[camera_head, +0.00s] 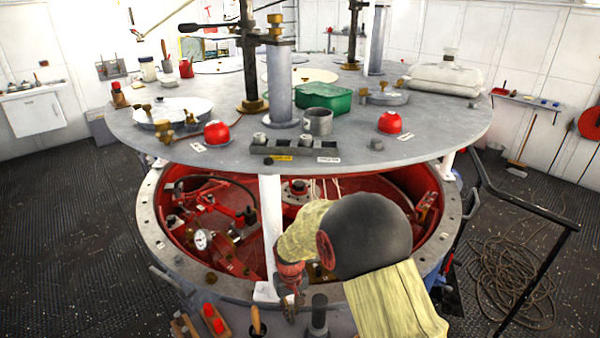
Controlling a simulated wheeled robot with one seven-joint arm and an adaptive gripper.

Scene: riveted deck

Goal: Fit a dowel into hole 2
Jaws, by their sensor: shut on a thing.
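A long dark grey block (295,151) with a row of holes lies near the front edge of the round grey plate. It has a yellow label and a white label on its front, and light grey dowels (260,138) stand in some of its holes. The hole numbers are too small to read. My gripper (290,300) is low at the front rim, below and in front of the plate, well apart from the block. It points down and is shut on a small grey dowel, mostly hidden by the fingers. A dark grey cylinder (319,311) stands just right of it.
The round grey plate (455,135) overhangs a red-lined well with pipes and a gauge (202,239). Near the block are red domes (217,132), a grey mug (318,121) and a green box (325,97). Posts rise behind. A black handrail (535,207) stands right.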

